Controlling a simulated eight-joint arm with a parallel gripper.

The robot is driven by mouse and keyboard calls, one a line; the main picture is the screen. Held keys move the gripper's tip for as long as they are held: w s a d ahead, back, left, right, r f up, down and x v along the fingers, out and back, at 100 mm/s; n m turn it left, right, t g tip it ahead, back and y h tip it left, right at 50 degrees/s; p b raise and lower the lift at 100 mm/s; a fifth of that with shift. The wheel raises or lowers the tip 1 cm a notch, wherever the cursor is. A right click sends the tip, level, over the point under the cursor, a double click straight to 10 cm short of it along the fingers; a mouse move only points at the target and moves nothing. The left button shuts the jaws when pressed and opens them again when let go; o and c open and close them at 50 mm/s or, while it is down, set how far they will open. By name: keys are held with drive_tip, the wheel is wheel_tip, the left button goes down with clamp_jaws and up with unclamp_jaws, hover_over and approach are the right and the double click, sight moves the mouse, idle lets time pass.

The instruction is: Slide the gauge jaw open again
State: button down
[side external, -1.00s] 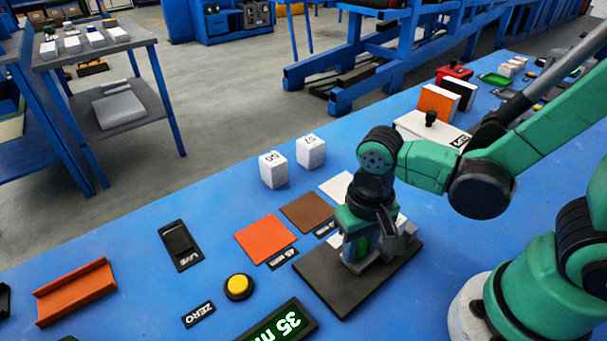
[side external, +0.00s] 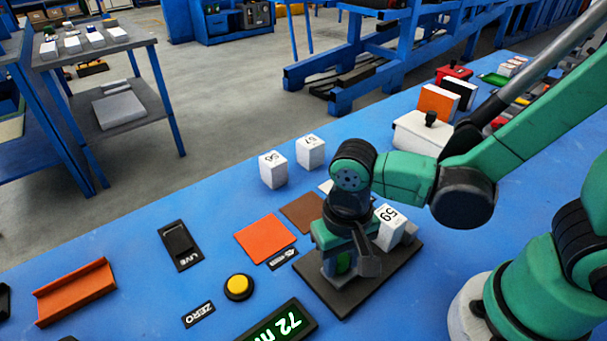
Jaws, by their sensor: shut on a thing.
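The gauge is a dark flat base (side external: 392,278) on the blue bench, with its jaw mostly hidden under my gripper. My gripper (side external: 344,255) points down over the left part of the base and is shut on the gauge jaw. A white block marked 59 (side external: 390,226) stands on the right part of the base, to the right of my gripper. Whether the block touches the jaw is hidden.
Orange (side external: 265,238) and brown (side external: 303,212) squares lie left of and behind the gauge. Two white blocks (side external: 273,169) stand behind them. A yellow button (side external: 238,287), a black LIVE switch (side external: 181,245) and an orange channel (side external: 75,291) are to the left.

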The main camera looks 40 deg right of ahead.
sight(339, 259)
drive_tip(key=c, duration=0.9)
unclamp_jaws()
drive_tip(key=shift+a, duration=0.25)
drive_tip(key=shift+o, duration=0.2)
drive_tip(key=shift+r, duration=0.1)
drive_tip(key=shift+r, duration=2.7)
drive_tip(key=shift+w+d+r, duration=0.15)
drive_tip(key=shift+w+d, duration=0.05)
drive_tip(key=shift+d, duration=0.15)
drive_tip(key=w+d+r+n+t, duration=0.1)
drive_tip(key=w+d+r+t, duration=0.1)
drive_tip(key=d, duration=0.3)
drive_tip(key=w+d+r+n+t, duration=0.2)
drive_tip(key=d+r+t, duration=0.1)
drive_tip(key=d+t, duration=0.2)
drive_tip(key=shift+w+d, duration=0.35)
drive_tip(key=shift+w, duration=0.05)
